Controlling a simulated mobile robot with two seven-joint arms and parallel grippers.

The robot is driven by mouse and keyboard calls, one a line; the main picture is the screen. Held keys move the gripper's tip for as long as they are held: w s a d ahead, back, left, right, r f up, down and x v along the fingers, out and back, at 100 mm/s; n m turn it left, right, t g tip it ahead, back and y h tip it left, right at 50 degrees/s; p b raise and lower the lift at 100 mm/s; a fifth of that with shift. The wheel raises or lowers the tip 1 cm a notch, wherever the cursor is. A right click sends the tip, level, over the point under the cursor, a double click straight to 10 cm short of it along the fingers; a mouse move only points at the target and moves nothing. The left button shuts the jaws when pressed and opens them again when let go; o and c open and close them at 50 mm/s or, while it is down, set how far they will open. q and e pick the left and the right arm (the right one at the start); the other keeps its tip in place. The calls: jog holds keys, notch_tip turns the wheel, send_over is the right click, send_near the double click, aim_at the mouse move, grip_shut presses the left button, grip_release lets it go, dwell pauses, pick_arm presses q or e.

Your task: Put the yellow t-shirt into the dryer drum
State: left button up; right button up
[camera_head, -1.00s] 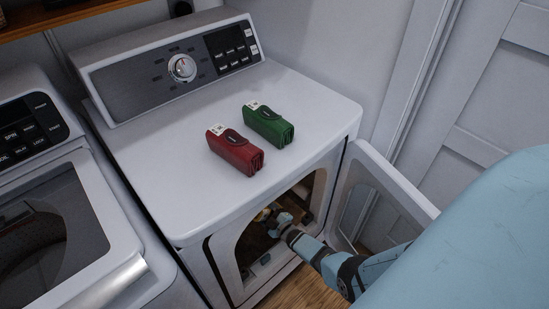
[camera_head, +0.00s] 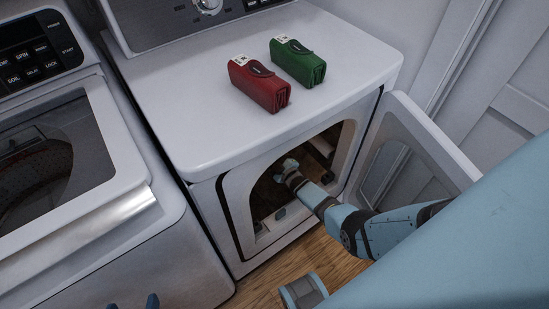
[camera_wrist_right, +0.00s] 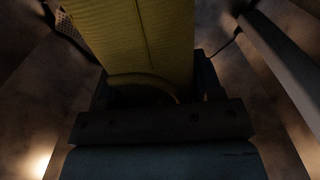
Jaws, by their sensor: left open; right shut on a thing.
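The yellow t-shirt (camera_wrist_right: 140,40) shows in the right wrist view as a folded, ribbed-looking yellow piece between the fingers of my right gripper (camera_wrist_right: 155,92), which is shut on it. The surroundings there are the dim drum walls. In the head view my right arm passes through the open front of the dryer, and the right gripper (camera_head: 284,170) is inside the dark dryer drum (camera_head: 262,198); the shirt is hard to make out there. My left gripper (camera_head: 133,304) shows only as two blue fingertips, apart and empty, at the bottom edge.
The dryer door (camera_head: 425,135) stands open to the right of the opening. The washer (camera_head: 130,215) stands to the left. Wooden floor (camera_head: 320,262) shows below.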

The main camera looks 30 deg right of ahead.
jog(key=o, duration=1.1)
pick_arm(q)
jog(key=shift+f, duration=0.25)
jog(key=shift+s+f, duration=0.1)
pick_arm(e)
jog(key=shift+s, duration=0.5)
pick_arm(q)
jog(key=shift+a+r+p, duration=0.1)
jog(key=shift+r+p, duration=0.55)
jog(key=shift+p, duration=1)
pick_arm(e)
jog(key=shift+s+d, duration=0.2)
jog(key=shift+s, duration=1.95)
jog(key=shift+s+d, duration=0.15)
jog(key=shift+s, duration=1.95)
jog(key=shift+s+d, duration=0.2)
jog(key=shift+s, duration=1.95)
